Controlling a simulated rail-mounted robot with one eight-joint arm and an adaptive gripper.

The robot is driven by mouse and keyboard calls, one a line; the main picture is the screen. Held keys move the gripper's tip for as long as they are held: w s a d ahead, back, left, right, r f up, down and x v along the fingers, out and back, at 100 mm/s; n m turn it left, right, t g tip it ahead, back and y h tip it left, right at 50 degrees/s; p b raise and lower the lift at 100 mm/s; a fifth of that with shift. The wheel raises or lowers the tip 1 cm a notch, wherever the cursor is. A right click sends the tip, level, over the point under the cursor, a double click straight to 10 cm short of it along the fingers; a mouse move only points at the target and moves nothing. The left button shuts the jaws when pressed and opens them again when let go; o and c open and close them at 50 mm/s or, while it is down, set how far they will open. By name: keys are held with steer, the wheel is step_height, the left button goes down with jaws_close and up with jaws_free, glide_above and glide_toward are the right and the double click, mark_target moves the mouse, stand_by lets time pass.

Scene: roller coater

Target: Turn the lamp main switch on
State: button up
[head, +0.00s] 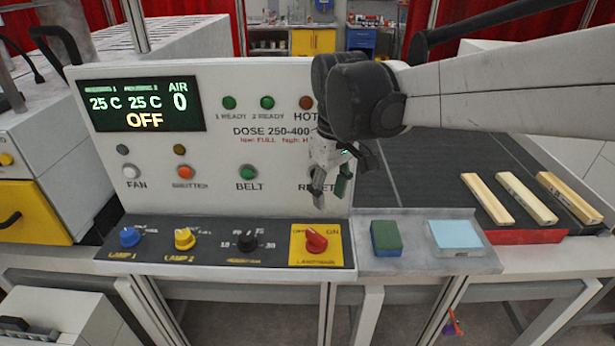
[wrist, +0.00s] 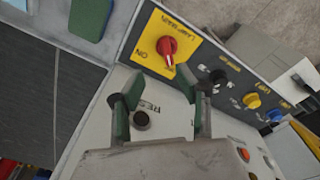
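The lamp main switch is a red rotary knob (head: 315,239) on a yellow plate at the right end of the sloped control strip. "ON" is printed to its right in the head view; I cannot tell its setting for certain. The knob also shows in the wrist view (wrist: 167,46), just beyond my fingertips. My gripper (head: 330,188) hangs above the knob, in front of the RESET button (head: 315,174), and partly covers that label. Its two green-padded fingers are apart in the wrist view (wrist: 158,82), with nothing between the tips. They look clear of the knob.
The display (head: 142,106) reads 25 C twice, AIR 0 and OFF. Blue (head: 130,237), yellow (head: 184,239) and black (head: 248,240) knobs sit left of the switch. A green sponge-like block (head: 386,237) and a light-blue pad (head: 456,236) lie right of it.

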mark_target(316, 234)
steer(key=shift+n+g, duration=0.4)
steer(key=f, duration=0.4)
steer(key=w+a+f+p, duration=0.1)
steer(key=f, duration=0.4)
steer(key=a+f, duration=0.1)
steer(key=f, duration=0.3)
steer(key=shift+w+a+f+p, duration=0.15)
steer(key=shift+w+f+p, duration=0.15)
jaws_close()
